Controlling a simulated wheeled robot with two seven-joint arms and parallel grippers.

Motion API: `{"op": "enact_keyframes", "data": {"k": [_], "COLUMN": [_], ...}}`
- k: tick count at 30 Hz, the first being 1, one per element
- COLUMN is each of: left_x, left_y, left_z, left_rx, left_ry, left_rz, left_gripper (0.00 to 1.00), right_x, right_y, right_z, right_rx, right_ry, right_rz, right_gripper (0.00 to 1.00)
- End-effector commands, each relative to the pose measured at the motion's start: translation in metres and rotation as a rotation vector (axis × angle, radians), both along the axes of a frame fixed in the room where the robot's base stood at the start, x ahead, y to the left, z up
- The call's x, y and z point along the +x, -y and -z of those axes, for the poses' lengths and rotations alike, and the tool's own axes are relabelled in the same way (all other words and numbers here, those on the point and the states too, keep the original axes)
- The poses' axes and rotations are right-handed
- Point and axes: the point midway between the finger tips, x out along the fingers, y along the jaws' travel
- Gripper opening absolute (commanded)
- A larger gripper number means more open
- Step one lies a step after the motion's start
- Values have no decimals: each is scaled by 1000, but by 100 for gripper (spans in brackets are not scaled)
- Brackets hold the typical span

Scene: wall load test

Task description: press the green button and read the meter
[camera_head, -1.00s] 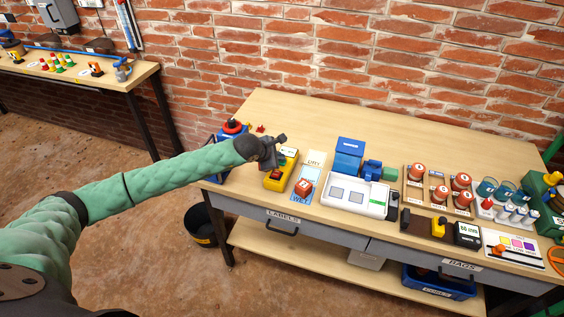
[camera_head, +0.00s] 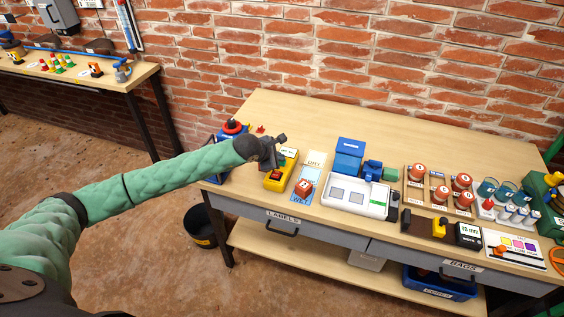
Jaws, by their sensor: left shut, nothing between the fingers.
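A yellow meter box (camera_head: 277,181) stands near the left end of the workbench. A small green-lit display (camera_head: 288,153) shows at its upper part, too small to read. My left gripper (camera_head: 280,140) is shut and empty, at the top of the yellow box; I cannot tell whether it touches it. The gripper and wrist cover part of the box, and I cannot make out the green button. My right gripper is not in view.
The bench's back (camera_head: 400,130) is clear.

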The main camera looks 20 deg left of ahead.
Motion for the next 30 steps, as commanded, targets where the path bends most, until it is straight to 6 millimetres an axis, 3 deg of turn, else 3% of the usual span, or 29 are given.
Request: {"op": "enact_keyframes", "data": {"k": [9,20,30], "left_x": [0,0,0], "left_y": [0,0,0], "left_z": [-13,-15,-38], "left_rx": [0,0,0], "left_ry": [1,1,0], "left_rz": [-1,-1,0], "left_gripper": [0,0,0], "right_x": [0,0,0], "right_y": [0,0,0], "right_z": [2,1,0], "right_rx": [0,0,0], "right_ry": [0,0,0], "right_rz": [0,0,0], "right_gripper": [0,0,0]}}
